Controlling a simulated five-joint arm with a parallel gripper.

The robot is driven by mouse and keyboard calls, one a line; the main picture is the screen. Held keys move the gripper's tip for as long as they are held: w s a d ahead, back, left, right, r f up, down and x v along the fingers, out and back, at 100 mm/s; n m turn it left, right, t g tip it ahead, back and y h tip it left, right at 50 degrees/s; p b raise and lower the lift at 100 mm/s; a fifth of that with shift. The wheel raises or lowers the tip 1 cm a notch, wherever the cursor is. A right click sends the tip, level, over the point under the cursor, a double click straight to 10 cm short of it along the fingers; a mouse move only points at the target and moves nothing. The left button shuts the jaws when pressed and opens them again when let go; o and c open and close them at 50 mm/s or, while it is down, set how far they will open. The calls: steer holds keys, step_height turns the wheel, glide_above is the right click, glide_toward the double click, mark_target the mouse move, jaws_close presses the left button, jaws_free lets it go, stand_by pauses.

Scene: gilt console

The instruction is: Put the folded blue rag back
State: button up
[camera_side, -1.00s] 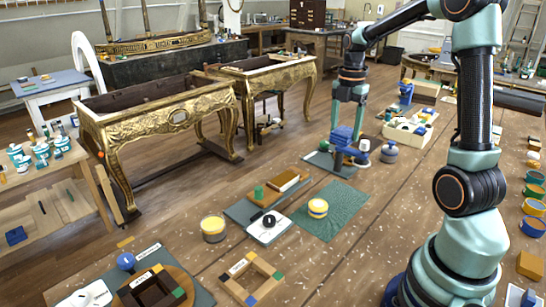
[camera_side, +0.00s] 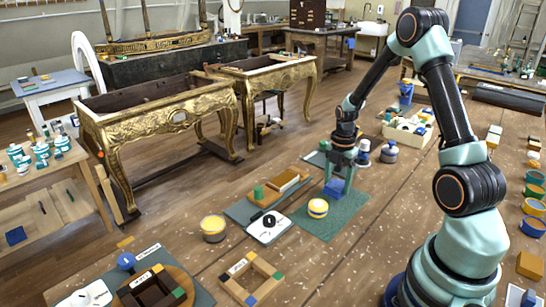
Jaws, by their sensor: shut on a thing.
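The folded blue rag (camera_side: 334,189) is between the fingers of my gripper (camera_side: 338,178), at the far part of the green mat (camera_side: 326,222). My gripper points down and is shut on the rag. The rag is low over the mat; I cannot tell whether it touches it. A round yellow and white tin (camera_side: 317,208) stands on the mat just in front of the rag, to its lower left.
A grey mat (camera_side: 240,213) with a green block and a brown block lies left of the green mat. A white tray (camera_side: 405,134) of small items and a grey jar (camera_side: 389,152) stand behind. A yellow-banded tin (camera_side: 213,229) stands at left front.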

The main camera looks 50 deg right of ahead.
mark_target(337, 184)
steer(key=shift+f, duration=0.35)
steer(key=shift+f, duration=0.1)
steer(key=o, duration=1.3)
step_height(337, 184, up, 12)
steer(key=s+a+r+m+t, duration=0.2)
steer(key=a+r+m, duration=0.4)
steer(key=a+m, duration=0.3)
steer(key=s+a+r+m+t, duration=0.3)
steer(key=a+r+m, duration=0.3)
steer(key=a+m, duration=0.3)
steer(key=s+a, duration=0.1)
steer(key=a, duration=0.3)
steer(key=shift+a+t, duration=0.15)
steer(key=shift+t, duration=0.15)
